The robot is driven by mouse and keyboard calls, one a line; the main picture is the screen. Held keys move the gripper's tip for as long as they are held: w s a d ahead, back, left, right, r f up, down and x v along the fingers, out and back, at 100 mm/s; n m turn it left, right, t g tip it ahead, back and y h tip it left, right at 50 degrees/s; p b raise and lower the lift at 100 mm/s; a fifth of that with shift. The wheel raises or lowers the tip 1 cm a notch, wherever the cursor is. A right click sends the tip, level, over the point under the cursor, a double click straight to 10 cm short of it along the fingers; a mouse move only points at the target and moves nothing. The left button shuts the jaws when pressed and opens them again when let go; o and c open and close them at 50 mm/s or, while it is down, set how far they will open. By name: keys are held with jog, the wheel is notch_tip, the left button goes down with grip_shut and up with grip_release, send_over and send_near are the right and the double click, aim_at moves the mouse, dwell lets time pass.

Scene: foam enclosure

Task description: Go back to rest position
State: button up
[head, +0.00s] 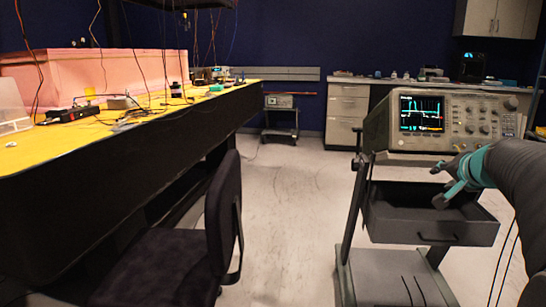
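My gripper (440,185) is at the right in the head view, at the end of my dark grey arm with teal parts. Its two fingers are spread apart, one above the other, and point left. I see nothing held between them. It is in front of the oscilloscope cart, just below the oscilloscope (467,120) and over the grey drawer (422,226). I cannot tell whether the fingers touch the drawer. The oscilloscope screen is lit with traces.
A black chair (224,210) stands at the lower left, beside a long yellow-topped bench (40,152). The bench holds a pink foam block (85,78) and cables. Open floor (290,195) lies between chair and cart (385,275). Cabinets (347,110) line the back wall.

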jog(key=s+a+f+n+g, duration=0.2)
jog(key=s+a+f, duration=0.3)
jog(key=s+a, duration=0.4)
jog(key=s+a+f+n+g+y, duration=0.1)
jog(key=s+a+f+n+g, duration=0.1)
jog(key=s+a+f+n, duration=0.3)
jog(key=s+a+f+n+g+y, duration=0.1)
jog(key=s+a+f, duration=0.5)
jog(key=s+a, duration=0.7)
jog(key=shift+a+f+n+g, duration=0.2)
jog(key=shift+a+n+g, duration=0.35)
jog(key=shift+n, duration=0.85)
